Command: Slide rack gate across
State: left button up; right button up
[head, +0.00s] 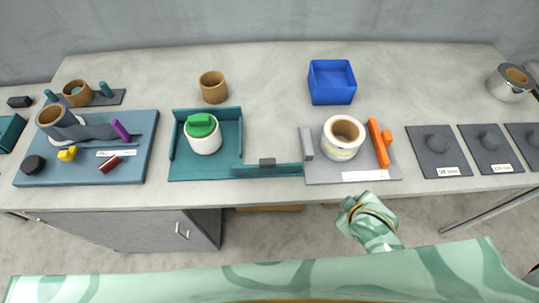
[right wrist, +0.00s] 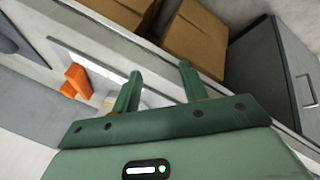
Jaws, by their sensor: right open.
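A teal rack (head: 176,146) stands at the middle left of the table. A low teal bar, apparently its gate (head: 285,169), lies along the front and extends right past the rack's side, with a dark knob (head: 267,162) on it. A white canister with a green lid (head: 201,125) stands inside the rack. In the right wrist view my right gripper (right wrist: 158,78) is open and empty, near the table's front edge. My right arm (head: 372,222) shows in the head view in front of the table; its fingertips cannot be made out there. My left gripper is out of view.
A grey plate (head: 330,172) right of the gate holds a cream-and-brown cup (head: 343,138) and an orange bar (head: 378,143). A blue tray (head: 85,176) with tools lies left. A blue bin (head: 332,96) and a brown cup (head: 213,87) stand behind. Dark labelled pads (head: 438,151) lie right.

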jog(key=w+a+r+n+y, duration=0.1)
jog(key=w+a+r, duration=0.1)
jog(key=w+a, duration=0.1)
jog(key=w+a+r+y, duration=0.1)
jog(key=w+a+r, duration=0.1)
jog(key=w+a, duration=0.1)
jog(key=w+a+r+n+y, duration=0.1)
jog(key=w+a+r+y, duration=0.1)
jog(key=w+a, duration=0.1)
jog(key=shift+a+r+n+t, duration=0.1)
jog(key=shift+a+n+t, duration=0.2)
jog(key=shift+a+t, duration=0.15)
jog(key=w+a+r+n+g+y, duration=0.1)
jog(key=w+a+r+n+y, duration=0.15)
jog(key=a+r, duration=0.3)
jog(key=n+g+p, duration=0.1)
jog(key=n+g, duration=0.4)
jog(key=g, duration=0.1)
send_near(267, 161)
jog(key=shift+t, duration=0.25)
jog(key=b+x, duration=0.2)
jog(key=x, duration=0.2)
jog(key=b+x, duration=0.2)
jog(key=x, duration=0.2)
jog(key=shift+s+a+f, duration=0.1)
jog(key=shift+s+f, duration=0.1)
jog(key=shift+f, duration=0.15)
grip_shut()
jog(key=shift+a, duration=0.1)
